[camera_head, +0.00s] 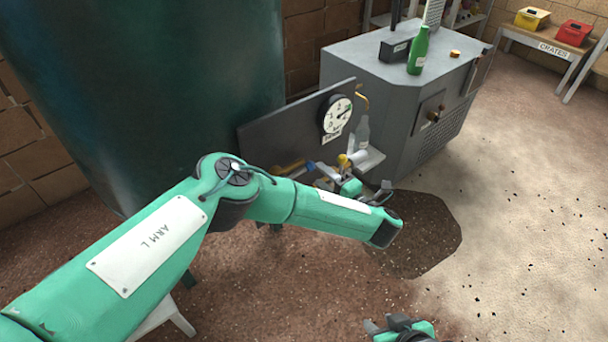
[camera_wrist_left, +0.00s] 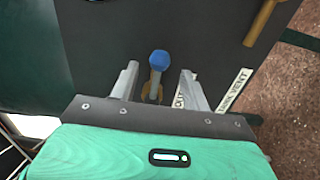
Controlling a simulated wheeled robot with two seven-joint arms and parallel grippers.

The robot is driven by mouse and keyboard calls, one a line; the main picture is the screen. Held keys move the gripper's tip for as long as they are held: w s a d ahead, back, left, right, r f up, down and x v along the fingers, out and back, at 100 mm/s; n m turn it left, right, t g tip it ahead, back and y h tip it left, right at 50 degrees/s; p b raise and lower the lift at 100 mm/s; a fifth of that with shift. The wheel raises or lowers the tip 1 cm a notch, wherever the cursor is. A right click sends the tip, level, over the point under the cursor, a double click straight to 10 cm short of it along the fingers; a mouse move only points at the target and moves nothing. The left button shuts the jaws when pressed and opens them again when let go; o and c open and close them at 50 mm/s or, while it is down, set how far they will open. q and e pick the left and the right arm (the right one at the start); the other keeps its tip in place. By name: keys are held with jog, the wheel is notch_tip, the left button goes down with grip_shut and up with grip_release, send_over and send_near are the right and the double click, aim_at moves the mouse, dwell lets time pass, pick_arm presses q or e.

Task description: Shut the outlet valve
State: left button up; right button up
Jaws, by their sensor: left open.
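In the left wrist view a lever with a blue tip (camera_wrist_left: 159,60) and a brass-coloured base stands on the dark panel (camera_wrist_left: 215,35). My left gripper (camera_wrist_left: 158,72) is open, with one finger on each side of the lever; the fingers look apart from it. A white label starting "OUT" (camera_wrist_left: 179,97) is partly hidden by the right finger. In the head view the lever's blue part (camera_head: 311,166) shows small at the panel's lower edge, beside my left gripper. My right gripper (camera_head: 400,326) is at the bottom edge, partly cut off, its jaws unclear.
A brass-yellow handle (camera_wrist_left: 264,22) is at the wrist view's upper right, near a label ending "VENT" (camera_wrist_left: 234,90). A gauge (camera_head: 337,114) is on the panel. A clear bottle (camera_head: 362,134) stands on a small shelf beside it. The grey cabinet (camera_head: 385,85) is behind. The floor at right is open.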

aim_at(299, 173)
pick_arm(q)
jog(key=shift+w+a, duration=0.1)
jog(key=shift+w, duration=0.05)
jog(key=b+x, duration=0.1)
jog(key=x, duration=0.2)
jog(key=shift+w+a, duration=0.2)
jog(key=shift+w, duration=0.1)
dwell(0.6)
jog(key=c, duration=0.7)
